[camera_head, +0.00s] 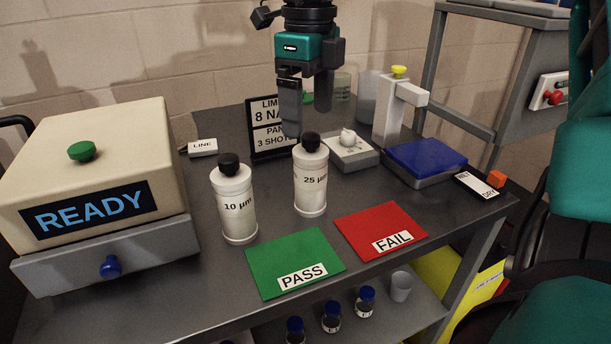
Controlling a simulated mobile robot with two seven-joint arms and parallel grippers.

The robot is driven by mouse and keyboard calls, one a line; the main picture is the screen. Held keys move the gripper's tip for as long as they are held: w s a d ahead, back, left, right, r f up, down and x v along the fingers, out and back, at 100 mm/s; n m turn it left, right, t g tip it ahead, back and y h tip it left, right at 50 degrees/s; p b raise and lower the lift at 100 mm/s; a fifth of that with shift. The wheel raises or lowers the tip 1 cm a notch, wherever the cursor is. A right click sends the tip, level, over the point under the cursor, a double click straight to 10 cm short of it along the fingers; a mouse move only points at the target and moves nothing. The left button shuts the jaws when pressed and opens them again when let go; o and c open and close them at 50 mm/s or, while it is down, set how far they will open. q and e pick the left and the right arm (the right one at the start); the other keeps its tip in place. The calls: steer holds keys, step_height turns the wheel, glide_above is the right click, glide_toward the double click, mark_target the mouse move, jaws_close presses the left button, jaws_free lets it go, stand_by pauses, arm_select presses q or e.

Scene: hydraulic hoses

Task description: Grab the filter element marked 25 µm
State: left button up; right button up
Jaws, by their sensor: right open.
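The filter element marked 25 µm (311,178) is a white cylinder with a black knob on top, standing upright on the grey table behind the gap between the green and red mats. A like element marked 10 µm (235,205) stands upright to its left. My right gripper (307,120) points down just above and behind the black knob of the 25 µm element. Its fingers are apart with nothing between them; I cannot tell whether they touch the knob. My left gripper is not in view.
A green PASS mat (290,257) and a red FAIL mat (383,226) lie in front. A READY machine (110,130) fills the left. A sign (262,135), a white dial box (350,155) and a blue-topped device (425,158) stand behind. Small bottles (331,317) sit on a lower shelf.

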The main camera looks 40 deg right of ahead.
mark_target(311, 156)
step_height(311, 156, down, 4)
steer(key=shift+r, duration=0.1)
steer(key=shift+w+d+f, duration=0.1)
steer(key=shift+d+f, duration=0.1)
steer(key=shift+f, duration=1.15)
steer(key=shift+w+d+f, duration=0.1)
steer(key=shift+d+f, duration=0.1)
steer(key=shift+f, duration=1.15)
steer(key=c, duration=1.2)
